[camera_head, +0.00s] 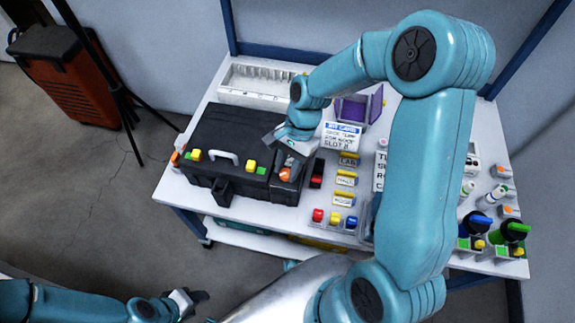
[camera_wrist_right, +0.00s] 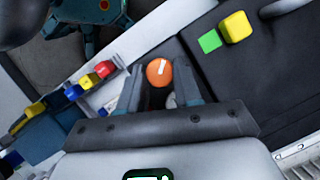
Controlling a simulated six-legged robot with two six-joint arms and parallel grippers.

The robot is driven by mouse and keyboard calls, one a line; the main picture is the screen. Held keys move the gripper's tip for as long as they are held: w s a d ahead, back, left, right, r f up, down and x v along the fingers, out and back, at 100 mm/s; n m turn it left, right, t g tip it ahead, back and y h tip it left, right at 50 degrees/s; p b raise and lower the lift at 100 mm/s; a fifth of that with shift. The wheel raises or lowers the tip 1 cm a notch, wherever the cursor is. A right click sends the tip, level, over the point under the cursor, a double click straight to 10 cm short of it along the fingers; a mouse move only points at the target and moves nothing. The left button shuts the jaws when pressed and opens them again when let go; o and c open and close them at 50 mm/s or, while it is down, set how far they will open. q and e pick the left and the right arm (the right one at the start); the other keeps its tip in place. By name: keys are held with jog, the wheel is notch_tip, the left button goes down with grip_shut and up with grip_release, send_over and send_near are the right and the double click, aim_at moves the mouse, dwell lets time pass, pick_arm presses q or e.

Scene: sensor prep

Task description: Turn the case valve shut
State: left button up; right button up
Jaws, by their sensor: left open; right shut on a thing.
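The black case (camera_head: 232,127) lies closed on the white table, with a pale handle on its lid. Its orange round valve knob (camera_head: 285,174) is at the right front of the case. In the right wrist view the orange knob (camera_wrist_right: 159,72) has a white line mark, tilted a little to the right. My right gripper (camera_wrist_right: 164,88) is shut on the knob, one finger on each side. It also shows in the head view (camera_head: 287,160). My left gripper (camera_head: 190,301) is open and empty at the lower left, away from the table.
Yellow blocks (camera_head: 251,166) sit on the case lid, near green patches. Right of the case are labelled slots (camera_head: 347,180), colored blocks (camera_head: 334,218) and a purple bin (camera_head: 352,108). A white rack (camera_head: 250,85) stands behind. Large knobs (camera_head: 514,231) are at the far right.

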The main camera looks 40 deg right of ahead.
jog(key=shift+w, duration=0.1)
jog(key=o, duration=1)
jog(key=shift+o, duration=0.2)
jog(key=p+v, duration=0.2)
jog(key=v, duration=1.4)
jog(key=shift+r, duration=0.25)
jog(key=shift+s, duration=0.2)
